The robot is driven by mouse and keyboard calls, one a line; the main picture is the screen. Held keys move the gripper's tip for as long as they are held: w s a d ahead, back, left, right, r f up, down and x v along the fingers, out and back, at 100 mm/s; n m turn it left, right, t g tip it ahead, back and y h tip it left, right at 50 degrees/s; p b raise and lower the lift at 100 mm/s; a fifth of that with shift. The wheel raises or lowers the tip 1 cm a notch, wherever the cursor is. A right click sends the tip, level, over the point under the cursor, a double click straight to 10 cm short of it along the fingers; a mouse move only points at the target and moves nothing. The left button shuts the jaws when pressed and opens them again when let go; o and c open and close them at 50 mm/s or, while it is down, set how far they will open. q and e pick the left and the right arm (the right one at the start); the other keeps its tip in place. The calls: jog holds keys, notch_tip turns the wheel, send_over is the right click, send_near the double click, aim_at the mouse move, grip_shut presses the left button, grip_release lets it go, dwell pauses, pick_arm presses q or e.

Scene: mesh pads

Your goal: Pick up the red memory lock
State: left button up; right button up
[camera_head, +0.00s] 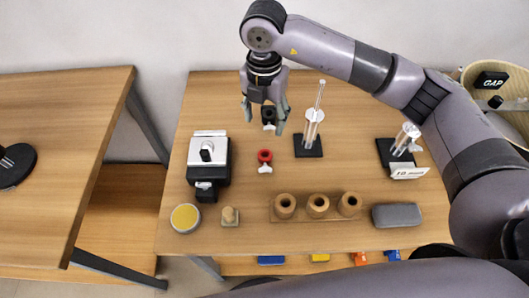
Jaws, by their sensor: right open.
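The red memory lock (265,156) lies on the wooden table, a small red ring with a white tab on its near side. My right gripper (265,116) points down behind it in the picture, open, its two fingers apart and not touching the red lock. A similar black piece with a white tab (268,126) shows between and below the fingers. I cannot tell how high the fingers are above the table. My left gripper is not in view.
Right of the gripper stands a glass tube on a black base (308,146), with another holder (396,153) further right. A black and white device (208,160) is on the left. A wooden holder with three rings (317,207) and a grey case (397,215) lie in front.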

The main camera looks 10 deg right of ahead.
jog(key=p, duration=0.2)
send_over(265, 152)
jog(key=s, duration=0.1)
jog(key=f, duration=1)
jog(key=shift+s+a, duration=0.2)
jog(key=shift+a, duration=0.05)
jog(key=f, duration=0.1)
jog(key=f+p, duration=0.1)
jog(key=f, duration=0.1)
jog(key=f+p, duration=0.1)
jog(key=f, duration=0.1)
jog(key=shift+w+d, duration=0.15)
jog(key=shift+w, duration=0.1)
jog(key=shift+f, duration=0.2)
jog(key=shift+c, duration=0.5)
jog(key=c, duration=1.2)
